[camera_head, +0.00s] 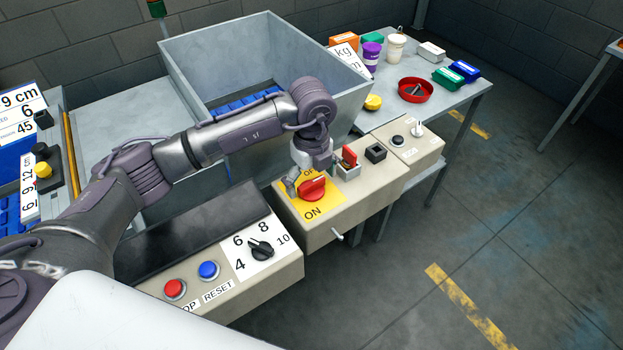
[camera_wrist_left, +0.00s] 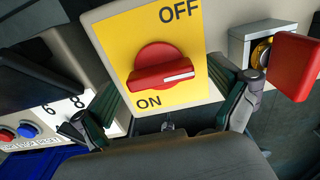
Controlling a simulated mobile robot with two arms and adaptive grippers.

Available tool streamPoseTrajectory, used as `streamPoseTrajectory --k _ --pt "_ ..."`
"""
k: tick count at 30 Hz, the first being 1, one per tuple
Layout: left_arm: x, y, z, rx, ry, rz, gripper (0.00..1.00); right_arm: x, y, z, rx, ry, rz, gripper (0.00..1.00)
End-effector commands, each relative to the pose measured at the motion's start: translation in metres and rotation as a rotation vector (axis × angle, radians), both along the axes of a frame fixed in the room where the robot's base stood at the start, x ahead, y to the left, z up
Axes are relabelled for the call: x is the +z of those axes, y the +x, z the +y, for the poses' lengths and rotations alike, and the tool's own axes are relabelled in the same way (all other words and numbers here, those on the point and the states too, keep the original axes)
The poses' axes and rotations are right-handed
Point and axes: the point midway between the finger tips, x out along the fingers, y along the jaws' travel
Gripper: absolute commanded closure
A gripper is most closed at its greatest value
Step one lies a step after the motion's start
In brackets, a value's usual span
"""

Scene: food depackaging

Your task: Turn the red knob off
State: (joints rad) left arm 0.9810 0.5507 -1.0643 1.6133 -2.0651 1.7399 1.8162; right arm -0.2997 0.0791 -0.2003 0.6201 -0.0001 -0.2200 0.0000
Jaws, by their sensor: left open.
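The red knob (camera_head: 314,189) is on a yellow plate (camera_head: 331,199) on top of a beige control box. In the left wrist view the knob (camera_wrist_left: 160,70) has a raised bar lying nearly level, with a white line toward its right end. OFF is printed above it and ON below it. My left gripper (camera_head: 306,184) is over the plate, close to the knob. In the left wrist view my left gripper's fingers (camera_wrist_left: 165,112) are spread wide, one on each side of the plate, with nothing between the tips. Contact with the knob is not visible. My right gripper is not in view.
A red flip cover (camera_head: 349,157) stands raised beside the knob, and a black switch (camera_head: 375,153) is further right. A dial (camera_head: 261,249) and red and blue buttons sit on the nearer box. A big grey bin (camera_head: 345,97) rises behind my arm.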

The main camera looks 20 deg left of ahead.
Motion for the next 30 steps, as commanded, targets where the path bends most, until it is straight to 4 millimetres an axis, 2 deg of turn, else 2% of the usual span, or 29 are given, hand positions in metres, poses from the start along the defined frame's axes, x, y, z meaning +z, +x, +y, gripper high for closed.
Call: streamPoseTrajectory --k 8,11,21,24,30 --pt "0.006 0.0 0.0 -0.001 -0.001 -0.001 0.02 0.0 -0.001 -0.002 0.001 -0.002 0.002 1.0" --pt "0.02 0.001 0.0 -0.001 -0.001 -0.003 0.02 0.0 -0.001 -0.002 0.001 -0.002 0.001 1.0" --pt "0.091 0.001 0.0 -0.001 0.0 -0.004 0.02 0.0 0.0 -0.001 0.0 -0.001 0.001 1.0" --pt "0.106 0.001 0.0 -0.001 0.0 -0.002 0.02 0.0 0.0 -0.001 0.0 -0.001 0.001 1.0" --pt "0.119 0.0 0.0 0.0 0.0 0.0 0.02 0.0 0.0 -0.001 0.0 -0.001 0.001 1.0"
